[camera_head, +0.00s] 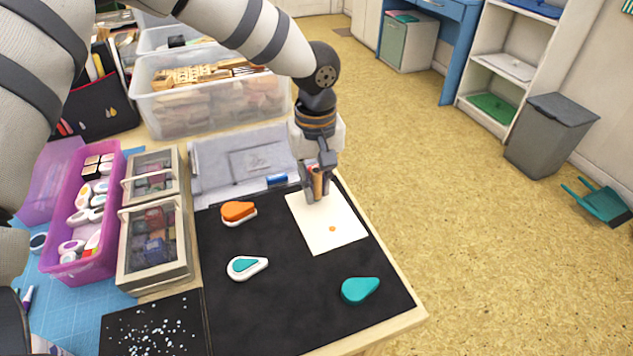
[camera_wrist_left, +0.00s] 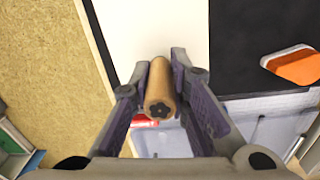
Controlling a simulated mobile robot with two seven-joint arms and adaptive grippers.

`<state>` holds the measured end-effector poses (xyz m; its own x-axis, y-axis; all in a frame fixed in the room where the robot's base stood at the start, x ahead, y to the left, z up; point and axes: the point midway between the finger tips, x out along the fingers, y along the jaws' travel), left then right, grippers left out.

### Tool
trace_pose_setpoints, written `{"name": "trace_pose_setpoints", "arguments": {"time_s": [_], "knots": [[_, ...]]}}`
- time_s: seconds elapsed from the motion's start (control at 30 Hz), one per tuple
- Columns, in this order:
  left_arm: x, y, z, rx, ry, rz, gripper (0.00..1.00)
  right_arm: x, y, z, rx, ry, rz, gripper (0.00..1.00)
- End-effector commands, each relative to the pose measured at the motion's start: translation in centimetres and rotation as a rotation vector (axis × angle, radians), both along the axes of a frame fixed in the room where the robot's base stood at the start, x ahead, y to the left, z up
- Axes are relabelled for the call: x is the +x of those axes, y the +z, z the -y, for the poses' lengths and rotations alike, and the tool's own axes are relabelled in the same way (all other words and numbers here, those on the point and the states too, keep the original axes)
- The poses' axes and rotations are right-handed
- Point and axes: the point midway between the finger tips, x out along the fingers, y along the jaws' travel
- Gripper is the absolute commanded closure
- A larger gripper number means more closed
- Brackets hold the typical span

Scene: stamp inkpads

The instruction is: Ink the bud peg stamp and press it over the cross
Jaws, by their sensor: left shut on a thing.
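My left gripper (camera_head: 318,190) is shut on a wooden peg stamp (camera_wrist_left: 160,90), held upright at the far edge of the white paper (camera_head: 325,238). The peg's end facing the wrist camera bears a dark flower-like mark. Its lower end is hidden in the wrist view, and I cannot tell whether it touches the paper. A small orange mark (camera_head: 332,229) is on the paper, too small to tell its shape. An inkpad with a teal pad (camera_head: 245,266) lies open on the black mat, with a teal lid (camera_head: 360,290) to its right. An orange-topped inkpad (camera_head: 238,211) lies behind it. My right gripper is out of view.
Wooden boxes with clear lids (camera_head: 155,245) and a pink tray of stamps (camera_head: 80,215) stand at the left. A blue item (camera_head: 277,180) lies behind the mat (camera_head: 290,315). Clear crates (camera_head: 210,95) stand farther back. The front middle of the mat is clear.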

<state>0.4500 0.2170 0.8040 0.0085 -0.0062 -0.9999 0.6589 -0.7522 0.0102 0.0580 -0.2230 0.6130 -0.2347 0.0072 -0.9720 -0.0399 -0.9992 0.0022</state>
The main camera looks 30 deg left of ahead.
Motion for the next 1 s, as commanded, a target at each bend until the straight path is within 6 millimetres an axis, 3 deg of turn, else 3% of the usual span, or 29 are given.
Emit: {"name": "trace_pose_setpoints", "arguments": {"time_s": [1.0], "knots": [[0.0,-1.1,0.0,0.000,0.000,-0.001,1.00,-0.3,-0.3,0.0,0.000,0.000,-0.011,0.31]]}}
